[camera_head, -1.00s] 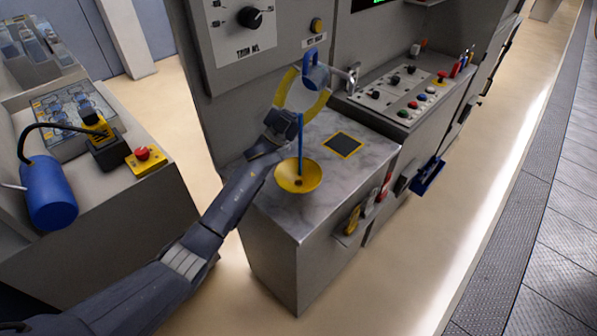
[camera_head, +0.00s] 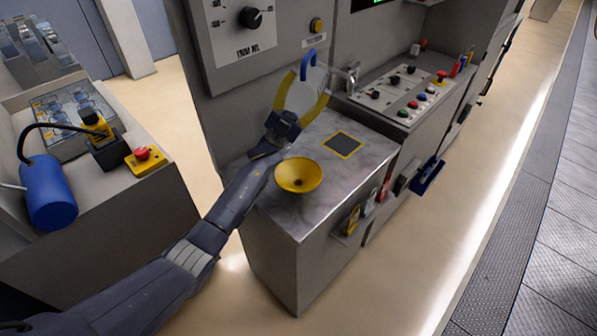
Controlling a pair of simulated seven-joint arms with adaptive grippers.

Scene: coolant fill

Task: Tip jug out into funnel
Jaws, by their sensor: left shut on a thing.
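A pale, see-through jug with a blue handle (camera_head: 308,62) is held above the back of the marble counter. My left gripper (camera_head: 309,84) is shut on the jug, with its yellow fingers around the jug's sides. The jug's exact tilt is hard to tell. A yellow funnel (camera_head: 299,175) sits in the counter, in front of and below the jug. No stream shows between jug and funnel. My right gripper is not in view.
The marble counter (camera_head: 357,172) has a dark square with a yellow border (camera_head: 344,144) to the right. A tap (camera_head: 352,77) and button panel (camera_head: 403,93) stand behind. A blue cylinder (camera_head: 50,194) and red stop button (camera_head: 142,154) are at left.

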